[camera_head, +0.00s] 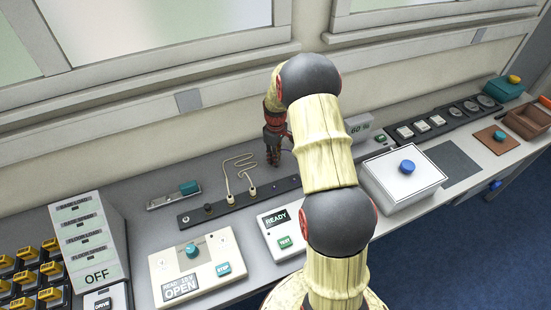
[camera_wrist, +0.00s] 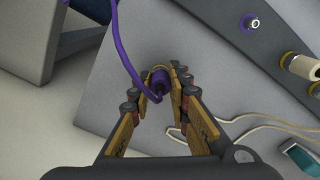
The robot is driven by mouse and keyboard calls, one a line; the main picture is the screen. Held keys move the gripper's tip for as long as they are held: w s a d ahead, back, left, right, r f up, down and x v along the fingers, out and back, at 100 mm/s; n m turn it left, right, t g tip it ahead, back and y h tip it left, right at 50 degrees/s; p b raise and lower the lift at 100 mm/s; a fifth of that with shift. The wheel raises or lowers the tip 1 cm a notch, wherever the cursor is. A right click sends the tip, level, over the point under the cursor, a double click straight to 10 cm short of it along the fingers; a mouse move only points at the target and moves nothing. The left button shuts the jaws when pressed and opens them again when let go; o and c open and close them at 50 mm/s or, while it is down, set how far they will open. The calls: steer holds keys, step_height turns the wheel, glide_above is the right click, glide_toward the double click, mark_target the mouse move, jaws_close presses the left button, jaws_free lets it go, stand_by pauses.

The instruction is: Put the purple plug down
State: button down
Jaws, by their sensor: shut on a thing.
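In the wrist view, my gripper (camera_wrist: 160,92) is shut on the purple plug (camera_wrist: 159,78), and a purple cord (camera_wrist: 122,52) runs from it up out of the picture. A purple-ringed socket (camera_wrist: 249,22) is apart from the plug, at upper right on the dark strip (camera_wrist: 272,45). In the head view, my gripper (camera_head: 274,148) points down behind the strip (camera_head: 212,212), near the wall. The plug is too small or hidden to make out there. I cannot tell how high it is above the grey table.
Cream plugs (camera_head: 252,193) with a looped cream cord (camera_head: 236,162) stand on the strip's middle. A tray with a teal block (camera_head: 189,187) lies to the left. Panels (camera_head: 198,262) and a READY box (camera_head: 281,230) stand in front. Grey tabletop shows bare around the gripper.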

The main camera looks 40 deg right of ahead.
steer(key=c, duration=1.7)
jaws_free()
